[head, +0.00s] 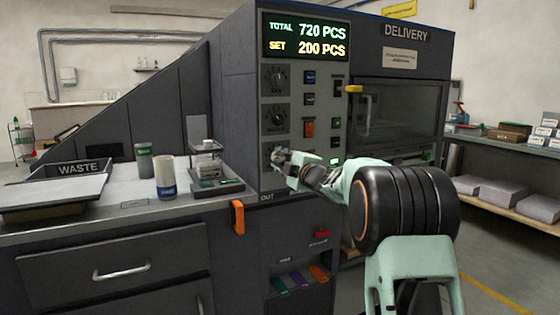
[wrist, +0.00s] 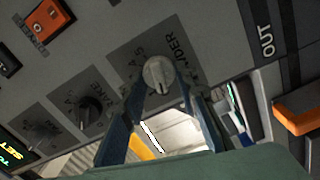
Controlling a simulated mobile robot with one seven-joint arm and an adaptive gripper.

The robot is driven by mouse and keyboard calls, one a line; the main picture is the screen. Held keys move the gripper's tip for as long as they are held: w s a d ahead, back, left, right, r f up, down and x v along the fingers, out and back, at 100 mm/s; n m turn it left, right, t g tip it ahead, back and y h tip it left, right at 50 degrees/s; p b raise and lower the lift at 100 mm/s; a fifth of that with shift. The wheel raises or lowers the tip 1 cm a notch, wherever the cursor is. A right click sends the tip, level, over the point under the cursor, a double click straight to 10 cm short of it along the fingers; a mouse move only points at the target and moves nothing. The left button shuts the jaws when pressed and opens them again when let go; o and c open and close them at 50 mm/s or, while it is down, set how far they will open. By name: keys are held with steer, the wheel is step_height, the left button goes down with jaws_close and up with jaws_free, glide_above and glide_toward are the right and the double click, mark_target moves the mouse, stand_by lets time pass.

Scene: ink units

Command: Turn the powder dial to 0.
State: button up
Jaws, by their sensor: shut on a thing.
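The powder dial (wrist: 158,70) is a round grey knob on a darker plate of the machine's front panel, with the word POWDER beside it in the wrist view. I cannot read the scale, so the setting is unclear. My gripper (wrist: 160,86) is shut on the knob, one finger at each side. In the head view my gripper (head: 281,158) reaches the lowest dial on the panel and hides most of it.
Two more dials (head: 276,77) (head: 276,120) sit above, beside an orange switch (head: 309,128) and several buttons. The display (head: 306,38) reads TOTAL 720 PCS, SET 200 PCS. An orange bracket (head: 238,217) juts from the counter edge. A small stand (head: 204,147) is left of the panel.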

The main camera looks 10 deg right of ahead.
steer(key=o, duration=1.1)
steer(key=v, duration=1.2)
steer(key=shift+d, duration=0.1)
